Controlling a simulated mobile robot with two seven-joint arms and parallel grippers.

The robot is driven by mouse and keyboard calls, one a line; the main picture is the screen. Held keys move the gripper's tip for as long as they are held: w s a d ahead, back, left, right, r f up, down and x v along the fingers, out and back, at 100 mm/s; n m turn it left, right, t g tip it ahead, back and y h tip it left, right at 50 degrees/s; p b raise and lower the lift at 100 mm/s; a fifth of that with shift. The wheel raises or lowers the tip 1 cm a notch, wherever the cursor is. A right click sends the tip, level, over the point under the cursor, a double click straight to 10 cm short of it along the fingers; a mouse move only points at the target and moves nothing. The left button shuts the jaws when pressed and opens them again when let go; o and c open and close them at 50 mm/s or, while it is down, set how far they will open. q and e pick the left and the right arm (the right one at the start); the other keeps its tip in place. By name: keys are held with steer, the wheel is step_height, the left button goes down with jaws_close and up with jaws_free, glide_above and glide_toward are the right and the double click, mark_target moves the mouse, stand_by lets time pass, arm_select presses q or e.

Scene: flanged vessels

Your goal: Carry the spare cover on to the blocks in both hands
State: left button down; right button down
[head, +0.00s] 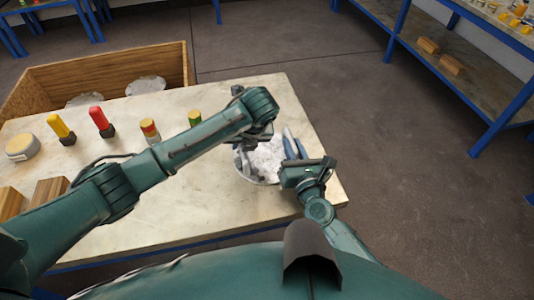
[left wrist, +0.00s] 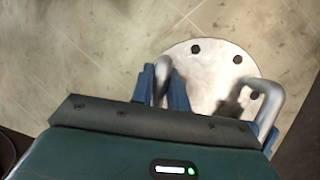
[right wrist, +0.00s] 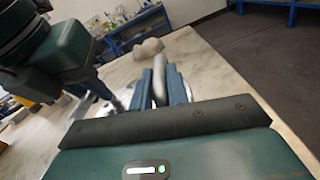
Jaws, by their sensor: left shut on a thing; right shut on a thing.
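The spare cover is a round pale metal plate (head: 268,158) with bolt holes and two bar handles, at the right end of the bench in the head view. It shows as a disc in the left wrist view (left wrist: 210,65). My left gripper (left wrist: 166,85) is shut on one handle, and my right gripper (right wrist: 160,85) is shut on the other handle. I cannot tell whether the plate touches the bench. Two wooden blocks (head: 48,190) (head: 12,202) are at the bench's left, partly hidden by my left arm.
On the bench (head: 200,215) stand a yellow-topped item (head: 60,128), a red-topped item (head: 101,121), two small capped items (head: 150,130) (head: 195,117) and a round tin (head: 21,147). A wooden crate (head: 120,68) with round plates stands behind. Shelving (head: 440,70) is at right.

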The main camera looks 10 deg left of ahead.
arm_select(q)
steer(key=shift+w+r, duration=0.15)
steer(key=shift+r, duration=0.2)
arm_select(e)
steer(key=shift+w+r, duration=0.1)
steer(key=shift+r, duration=0.25)
